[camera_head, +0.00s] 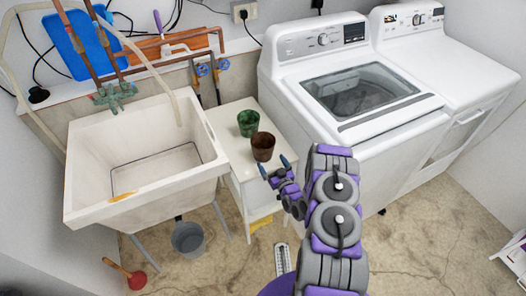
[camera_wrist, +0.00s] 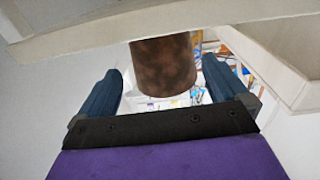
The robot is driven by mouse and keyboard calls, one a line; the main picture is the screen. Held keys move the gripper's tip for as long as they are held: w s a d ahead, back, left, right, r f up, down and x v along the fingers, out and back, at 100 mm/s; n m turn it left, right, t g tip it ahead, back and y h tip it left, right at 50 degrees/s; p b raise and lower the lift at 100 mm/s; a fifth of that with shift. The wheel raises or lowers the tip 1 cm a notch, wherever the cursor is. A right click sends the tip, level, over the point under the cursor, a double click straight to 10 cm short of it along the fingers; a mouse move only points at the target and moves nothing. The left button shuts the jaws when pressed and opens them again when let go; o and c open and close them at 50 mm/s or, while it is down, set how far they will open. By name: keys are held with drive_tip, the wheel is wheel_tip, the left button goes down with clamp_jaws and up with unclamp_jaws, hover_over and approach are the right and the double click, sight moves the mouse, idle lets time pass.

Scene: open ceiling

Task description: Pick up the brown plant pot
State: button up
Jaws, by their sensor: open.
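The brown plant pot (camera_head: 263,146) stands upright on a small white table (camera_head: 239,173) between the sink and the washer, at the table's front part. My gripper (camera_head: 274,166) is open just in front of the pot, its two blue fingers apart and pointing toward it. In the wrist view the mottled brown pot (camera_wrist: 163,66) shows at the top middle, beyond and between the open fingers of my gripper (camera_wrist: 162,88). Nothing is between the fingertips that I can see as held.
A green pot (camera_head: 248,123) stands just behind the brown one. A white sink (camera_head: 85,190) is close on the left, and a white washer (camera_head: 375,140) is on the right. A grey bucket (camera_head: 188,239) and a red plunger (camera_head: 137,280) are on the floor.

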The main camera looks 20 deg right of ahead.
sight(267, 157)
drive_tip(key=shift+w+a+f+b, duration=0.15)
drive_tip(key=shift+w+b, duration=0.3)
drive_tip(key=shift+w, duration=0.9)
drive_tip(key=shift+w+d+f+b, duration=0.1)
drive_tip(key=shift+w+b, duration=0.35)
drive_tip(key=shift+w, duration=0.9)
drive_tip(key=c, duration=0.7)
